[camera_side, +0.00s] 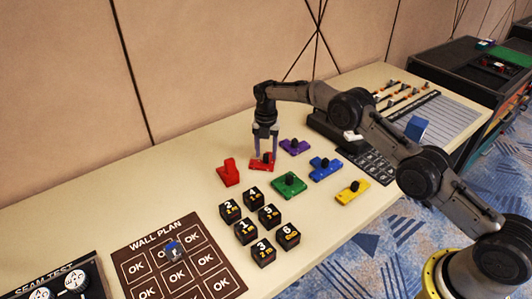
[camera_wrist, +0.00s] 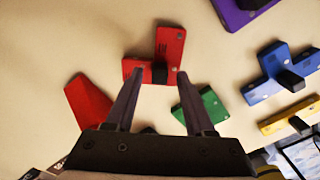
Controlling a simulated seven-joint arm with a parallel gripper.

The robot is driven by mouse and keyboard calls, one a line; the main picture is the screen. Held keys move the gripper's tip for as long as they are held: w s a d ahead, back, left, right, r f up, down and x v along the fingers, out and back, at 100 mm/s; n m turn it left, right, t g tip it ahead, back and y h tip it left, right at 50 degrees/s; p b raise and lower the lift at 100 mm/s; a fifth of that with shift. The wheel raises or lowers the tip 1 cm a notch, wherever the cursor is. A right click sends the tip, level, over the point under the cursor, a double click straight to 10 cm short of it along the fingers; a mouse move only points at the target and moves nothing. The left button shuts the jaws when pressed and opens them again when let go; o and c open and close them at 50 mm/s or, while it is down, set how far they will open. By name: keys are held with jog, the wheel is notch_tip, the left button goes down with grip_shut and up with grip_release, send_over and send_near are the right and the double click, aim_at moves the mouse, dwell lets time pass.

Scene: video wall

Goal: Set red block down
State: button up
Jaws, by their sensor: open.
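A flat red block (camera_side: 262,165) with a black knob lies on the cream tabletop, directly below my gripper (camera_side: 265,156). In the wrist view the red block (camera_wrist: 168,45) is L- or T-shaped, and its black knob (camera_wrist: 159,73) shows between my two fingertips. My gripper is open, with one finger on each side of the knob. I cannot tell whether the fingers touch it.
Purple (camera_side: 294,147), green (camera_side: 289,185), blue (camera_side: 326,168) and yellow (camera_side: 352,192) knobbed pieces lie close by. Several numbered black cubes (camera_side: 246,231) stand in front. A brown WALL PLAN board (camera_side: 133,256) lies front left. The table's back left is clear.

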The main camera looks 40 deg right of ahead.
notch_tip(320, 180, up, 12)
notch_tip(320, 180, up, 14)
jog(key=m+t, duration=0.1)
jog(key=m, duration=0.5)
send_over(266, 155)
jog(key=s+d, duration=0.1)
jog(key=s, duration=0.6)
jog(key=s+d+r+m+t, duration=0.1)
jog(key=s+r+m+t, duration=0.1)
jog(key=s+r+m, duration=0.75)
jog(key=s+m+t, duration=0.1)
jog(key=s+m, duration=0.3)
jog(key=s, duration=1.2)
jog(key=s+f+m, duration=0.3)
jog(key=s, duration=0.4)
jog(key=s+d+f+m+t, duration=0.1)
jog(key=s+f+m, duration=0.3)
jog(key=s, duration=0.4)
jog(key=shift+t, duration=0.3)
